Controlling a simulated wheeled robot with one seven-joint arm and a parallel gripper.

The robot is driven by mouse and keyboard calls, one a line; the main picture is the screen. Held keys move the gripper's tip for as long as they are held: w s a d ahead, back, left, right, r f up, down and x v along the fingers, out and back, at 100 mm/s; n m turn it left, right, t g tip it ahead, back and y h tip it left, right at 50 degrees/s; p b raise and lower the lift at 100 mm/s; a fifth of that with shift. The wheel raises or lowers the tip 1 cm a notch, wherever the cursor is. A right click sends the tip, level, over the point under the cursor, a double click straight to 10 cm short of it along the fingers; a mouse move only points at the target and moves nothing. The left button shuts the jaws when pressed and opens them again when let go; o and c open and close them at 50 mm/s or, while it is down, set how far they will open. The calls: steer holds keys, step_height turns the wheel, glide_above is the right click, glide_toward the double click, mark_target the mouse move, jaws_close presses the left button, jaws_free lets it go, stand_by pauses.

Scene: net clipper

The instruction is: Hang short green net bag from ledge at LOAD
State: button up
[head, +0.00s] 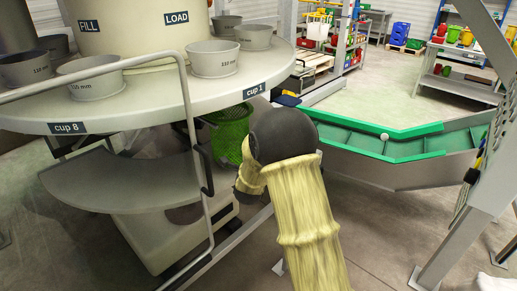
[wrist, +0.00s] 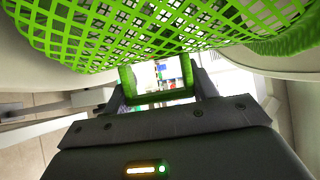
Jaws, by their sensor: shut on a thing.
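The green net bag (head: 231,135) hangs below the round table's rim near the "cup 1" label (head: 254,90), partly covered by my arm. In the wrist view its mesh (wrist: 180,28) fills the top, and a green band spans between the fingers. My gripper (wrist: 158,92) is shut on the bag; in the head view my arm hides the fingers. The LOAD sign (head: 176,17) is on the central drum above the table. I cannot tell whether the bag touches the rim.
The round table (head: 150,108) carries several grey cups (head: 213,60). A bent metal rail (head: 190,120) stands in front of it. A green-edged conveyor (head: 370,145) runs to the right. A grey curved shelf (head: 120,185) lies below the table.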

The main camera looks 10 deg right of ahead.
mark_target(240, 153)
steer(key=shift+w+a+b, duration=0.15)
steer(key=shift+w+a, duration=0.65)
steer(key=shift+w, duration=0.3)
steer(key=shift+w+a+b, duration=0.15)
steer(key=shift+w+a, duration=0.65)
steer(key=shift+w, duration=0.3)
steer(key=shift+f, duration=0.15)
steer(key=o, duration=1.2)
steer(key=shift+c, duration=0.2)
steer(key=shift+s, duration=0.1)
steer(key=b+v, duration=0.1)
steer(key=v, duration=0.6)
steer(key=shift+s+a, duration=0.1)
steer(key=shift+s, duration=0.05)
